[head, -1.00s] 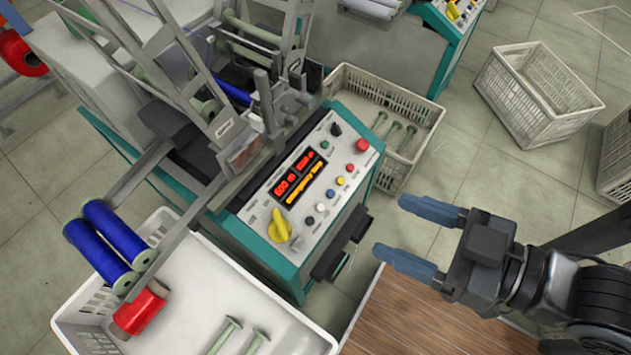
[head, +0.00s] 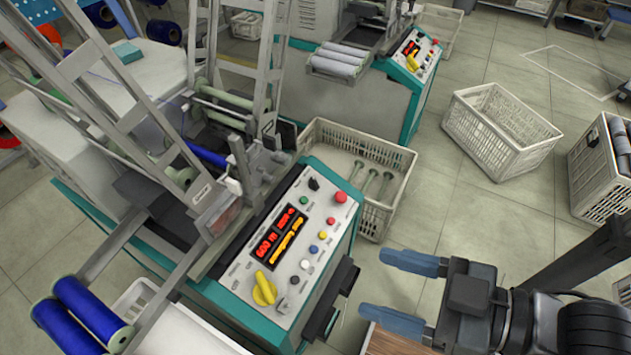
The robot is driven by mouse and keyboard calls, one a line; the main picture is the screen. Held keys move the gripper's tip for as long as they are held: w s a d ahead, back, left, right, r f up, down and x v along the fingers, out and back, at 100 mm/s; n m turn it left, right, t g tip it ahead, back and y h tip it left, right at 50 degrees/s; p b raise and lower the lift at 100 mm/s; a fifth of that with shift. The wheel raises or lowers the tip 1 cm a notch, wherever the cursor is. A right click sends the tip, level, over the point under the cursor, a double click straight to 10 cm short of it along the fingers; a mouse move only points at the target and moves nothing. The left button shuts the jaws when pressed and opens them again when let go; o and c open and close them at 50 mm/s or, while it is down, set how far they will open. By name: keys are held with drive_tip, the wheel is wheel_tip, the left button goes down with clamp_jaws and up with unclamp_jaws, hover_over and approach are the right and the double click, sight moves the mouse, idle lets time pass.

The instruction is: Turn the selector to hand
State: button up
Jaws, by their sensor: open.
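The yellow selector knob (head: 264,289) sits at the near left corner of the sloped control panel (head: 232,278), on the nearer winding machine. Its pointer direction and labels are too small to read. A black knob (head: 314,184) is at the panel's far end. My gripper (head: 387,292) is open and empty. It is to the right of the panel and apart from it, its blue fingers pointing left toward the machine.
Red-lit displays (head: 281,234) and several coloured buttons, among them a red one (head: 341,197), share the panel. A black bracket (head: 343,277) juts from the machine's side, between panel and gripper. A crate with green bobbins (head: 402,160) stands behind. Blue spools (head: 85,315) are at lower left.

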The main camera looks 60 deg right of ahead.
sight(316, 183)
drive_tip(key=shift+c, duration=0.3)
